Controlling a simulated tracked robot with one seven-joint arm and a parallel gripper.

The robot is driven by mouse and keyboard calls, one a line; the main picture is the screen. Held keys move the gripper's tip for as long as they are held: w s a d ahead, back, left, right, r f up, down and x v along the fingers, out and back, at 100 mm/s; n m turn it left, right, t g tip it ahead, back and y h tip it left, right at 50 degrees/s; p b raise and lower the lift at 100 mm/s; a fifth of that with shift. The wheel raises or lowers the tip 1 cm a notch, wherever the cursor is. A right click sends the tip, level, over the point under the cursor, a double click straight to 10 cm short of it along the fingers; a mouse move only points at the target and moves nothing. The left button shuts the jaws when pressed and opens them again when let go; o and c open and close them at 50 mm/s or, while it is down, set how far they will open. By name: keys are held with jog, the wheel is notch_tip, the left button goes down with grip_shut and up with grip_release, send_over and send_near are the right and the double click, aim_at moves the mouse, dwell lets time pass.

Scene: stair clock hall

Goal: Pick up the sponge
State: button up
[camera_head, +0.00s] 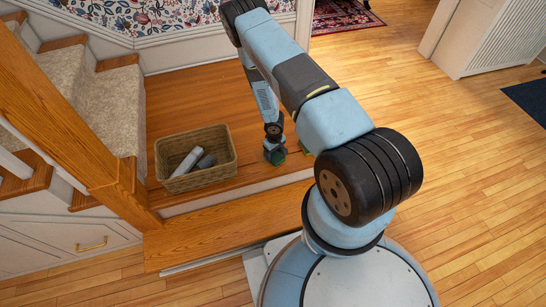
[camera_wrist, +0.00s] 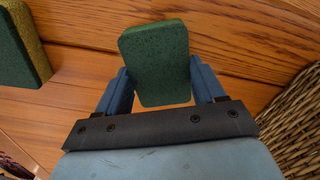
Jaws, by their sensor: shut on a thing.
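A green sponge (camera_wrist: 157,62) is between the two blue fingers of my gripper (camera_wrist: 160,82), which is shut on it. In the head view my gripper (camera_head: 275,156) is low over the wooden landing, right of the basket, and mostly hides the held sponge. I cannot tell whether the held sponge touches the wood. A second sponge (camera_wrist: 22,48), green with a yellow side, lies apart to the left in the wrist view.
A wicker basket (camera_head: 221,178) stands on the landing (camera_head: 190,103) with a pale object and a dark grey one inside. Its wall also shows in the wrist view (camera_wrist: 298,122). Carpeted stairs (camera_head: 112,100) and a wooden rail (camera_head: 60,95) are left.

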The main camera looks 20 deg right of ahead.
jog(key=c, duration=0.4)
jog(key=shift+c, duration=0.2)
jog(key=shift+r, duration=0.1)
jog(key=shift+r, duration=0.25)
notch_tip(320, 180, up, 2)
jog(key=s+r, duration=1)
jog(key=s, duration=0.4)
notch_tip(320, 180, up, 8)
jog(key=m, duration=0.3)
send_over(272, 159)
jog(key=w+d+r+m, duration=0.1)
jog(key=w+d+r, duration=0.1)
jog(key=w+r, duration=0.6)
notch_tip(272, 159, up, 6)
jog(key=shift+w+f+m, duration=0.1)
jog(key=shift+w+m, duration=0.1)
jog(key=shift+m, duration=0.1)
